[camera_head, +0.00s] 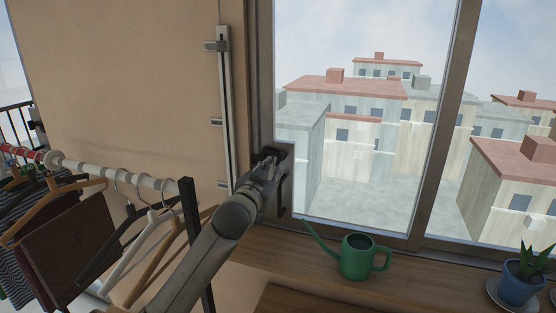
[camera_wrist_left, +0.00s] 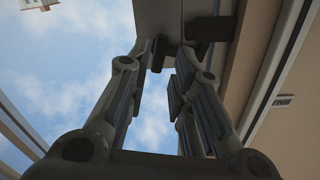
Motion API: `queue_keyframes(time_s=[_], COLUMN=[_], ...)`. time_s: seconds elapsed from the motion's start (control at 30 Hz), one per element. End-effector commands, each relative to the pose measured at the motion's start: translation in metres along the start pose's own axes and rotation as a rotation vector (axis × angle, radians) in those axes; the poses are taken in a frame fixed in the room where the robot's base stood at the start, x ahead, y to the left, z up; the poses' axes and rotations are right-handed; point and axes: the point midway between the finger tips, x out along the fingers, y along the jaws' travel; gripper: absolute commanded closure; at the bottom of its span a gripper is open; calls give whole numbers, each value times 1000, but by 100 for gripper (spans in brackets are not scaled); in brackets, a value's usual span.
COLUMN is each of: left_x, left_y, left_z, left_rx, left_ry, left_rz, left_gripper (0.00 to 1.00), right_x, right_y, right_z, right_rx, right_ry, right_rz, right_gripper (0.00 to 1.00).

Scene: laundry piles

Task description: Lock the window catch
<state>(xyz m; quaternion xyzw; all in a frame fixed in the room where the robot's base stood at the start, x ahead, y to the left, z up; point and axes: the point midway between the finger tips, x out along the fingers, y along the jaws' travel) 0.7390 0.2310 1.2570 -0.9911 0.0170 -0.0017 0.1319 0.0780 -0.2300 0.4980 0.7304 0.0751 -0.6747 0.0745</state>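The window catch (camera_head: 284,195) is a dark handle on the window frame's left side. Its lower part hangs down beside the glass; its upper part is partly hidden by my left gripper (camera_head: 272,165). In the left wrist view, the gripper (camera_wrist_left: 166,58) has its two fingers apart, with sky showing between them. A dark piece, probably part of the catch (camera_wrist_left: 211,28), lies just past the right fingertip. I cannot tell whether the fingers touch it. My right gripper is not in view.
A green watering can (camera_head: 357,258) stands on the wooden sill (camera_head: 430,275) below the window. A potted plant (camera_head: 518,285) is at the right. A clothes rack with hangers (camera_head: 115,180) stands at the left, close to my arm. A metal rail (camera_head: 225,110) runs up the wall.

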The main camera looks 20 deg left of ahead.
Motion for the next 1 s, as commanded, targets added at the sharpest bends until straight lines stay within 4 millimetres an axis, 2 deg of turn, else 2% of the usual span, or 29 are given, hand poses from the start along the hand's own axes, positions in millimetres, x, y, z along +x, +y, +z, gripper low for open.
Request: queue_keyframes(time_s=[0.2, 0.4, 0.87, 1.0], left_x=[28, 46, 54, 53], left_y=[0, 0, 0, 0], left_z=[-2, -1, 0, 0], left_rx=[1, 0, 0, 0], left_ry=[0, -1, 0, 0], left_rz=[0, -1, 0, 0], left_gripper=[79, 79, 79, 94], right_x=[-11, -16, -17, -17], right_y=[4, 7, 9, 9], right_z=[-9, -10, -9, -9], right_rx=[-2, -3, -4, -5], right_ry=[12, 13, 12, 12], right_rz=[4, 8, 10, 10], right_gripper=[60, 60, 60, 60])
